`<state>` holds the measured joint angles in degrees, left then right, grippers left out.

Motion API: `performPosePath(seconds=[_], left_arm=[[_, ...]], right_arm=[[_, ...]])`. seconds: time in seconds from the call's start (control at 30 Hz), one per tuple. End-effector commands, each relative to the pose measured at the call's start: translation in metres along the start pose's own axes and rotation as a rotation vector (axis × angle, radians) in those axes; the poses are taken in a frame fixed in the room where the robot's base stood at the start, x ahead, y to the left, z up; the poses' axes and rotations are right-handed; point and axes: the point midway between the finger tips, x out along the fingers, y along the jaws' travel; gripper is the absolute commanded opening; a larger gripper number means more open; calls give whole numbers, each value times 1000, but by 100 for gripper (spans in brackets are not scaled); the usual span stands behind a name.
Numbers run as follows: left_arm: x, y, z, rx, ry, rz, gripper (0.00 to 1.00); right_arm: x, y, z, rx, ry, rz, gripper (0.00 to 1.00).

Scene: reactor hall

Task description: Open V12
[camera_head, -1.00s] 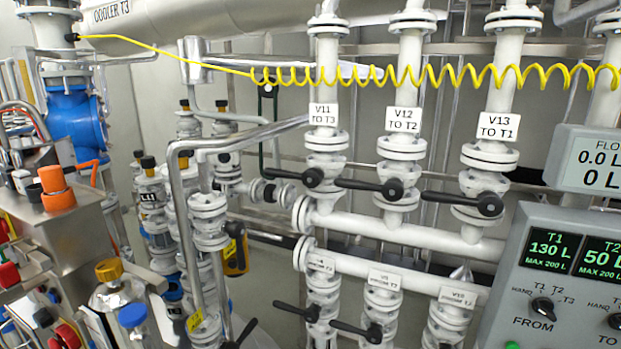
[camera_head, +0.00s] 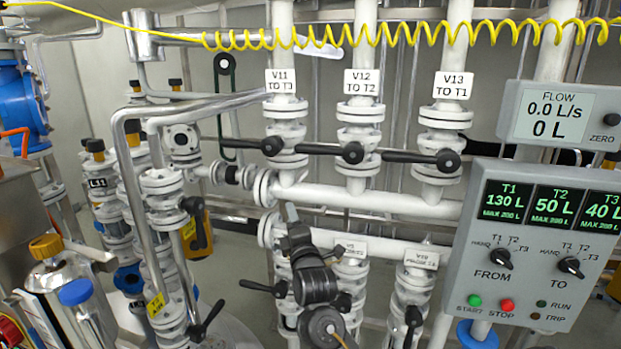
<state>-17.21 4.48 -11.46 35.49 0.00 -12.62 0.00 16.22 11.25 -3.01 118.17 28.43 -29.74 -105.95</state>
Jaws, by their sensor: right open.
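V12 is a white flanged valve on a vertical pipe, under the label "V12 TO T2" (camera_head: 361,82). Its black lever (camera_head: 318,149) runs left from a round hub (camera_head: 352,153), roughly level and crosswise to the pipe. My right gripper (camera_head: 291,213) reaches up from the bottom centre, below and left of the V12 lever and apart from it in the picture. It is open with nothing seen between its fingers; they overlap in this view. It covers part of the lower pipework. My left gripper is not in view.
V11 (camera_head: 287,131) stands left of V12 and V13 (camera_head: 442,138) right; the V13 lever (camera_head: 408,156) is also level. Lower valves with black levers sit below. The control panel (camera_head: 545,245) is at right. A coiled yellow hose (camera_head: 400,35) hangs across the top.

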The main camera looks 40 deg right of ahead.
Motion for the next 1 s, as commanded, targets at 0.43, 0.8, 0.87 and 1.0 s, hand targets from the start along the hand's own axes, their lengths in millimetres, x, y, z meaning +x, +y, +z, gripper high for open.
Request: performPosePath(seconds=[0.43, 0.8, 0.87, 1.0], left_arm=[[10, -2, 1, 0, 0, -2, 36], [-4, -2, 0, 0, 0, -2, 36], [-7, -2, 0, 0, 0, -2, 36], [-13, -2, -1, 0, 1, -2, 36]], right_arm=[[-34, 138, 62, -167, -151, 260, 42], [12, 153, 68, -170, -151, 259, 42], [23, 156, 70, -168, -152, 259, 42], [46, 162, 73, -168, -150, 258, 42]])
